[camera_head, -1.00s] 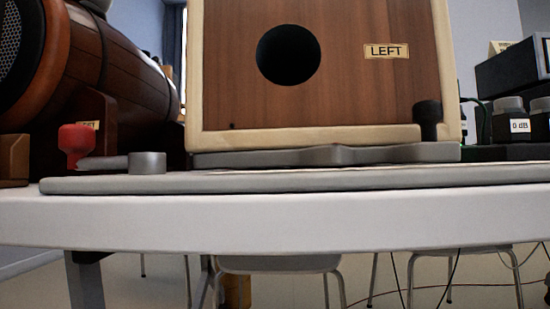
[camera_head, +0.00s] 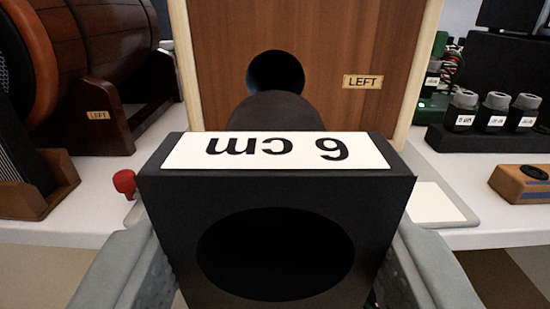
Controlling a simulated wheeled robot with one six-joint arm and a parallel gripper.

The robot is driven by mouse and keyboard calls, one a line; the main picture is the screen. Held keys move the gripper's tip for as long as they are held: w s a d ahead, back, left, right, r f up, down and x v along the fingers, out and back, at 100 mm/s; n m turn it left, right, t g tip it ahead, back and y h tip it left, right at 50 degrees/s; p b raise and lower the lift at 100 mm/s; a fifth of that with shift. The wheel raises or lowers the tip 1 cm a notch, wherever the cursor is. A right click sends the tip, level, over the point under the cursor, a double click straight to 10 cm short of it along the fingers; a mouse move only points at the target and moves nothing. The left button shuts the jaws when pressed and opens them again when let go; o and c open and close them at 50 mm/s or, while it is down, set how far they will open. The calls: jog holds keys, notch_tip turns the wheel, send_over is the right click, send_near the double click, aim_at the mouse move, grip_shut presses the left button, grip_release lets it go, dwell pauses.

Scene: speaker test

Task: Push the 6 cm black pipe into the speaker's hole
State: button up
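The wooden speaker (camera_head: 215,70), labelled LEFT, stands upright ahead with a round dark hole (camera_head: 275,68) in its face. The black pipe (camera_head: 278,112) has a square block end (camera_head: 165,215) with a wide round opening towards me and an upside-down "6 cm" label on top. My gripper (camera_head: 275,235) is shut on this block, one grey finger on each side. The pipe points away from me at the speaker. Its far end overlaps the bottom of the hole in view; I cannot tell whether it touches or enters it.
A brown barrel-shaped speaker (camera_head: 95,50) on a wooden stand is at the left. A red knob (camera_head: 125,182) shows beside the block. At the right are several small labelled cylinders (camera_head: 463,108) in a black holder and a wooden box (camera_head: 525,183) on the white table.

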jog(key=shift+w, duration=4.4)
jog(key=shift+w, duration=2.7)
dwell(0.3)
jog(key=o, duration=1.2)
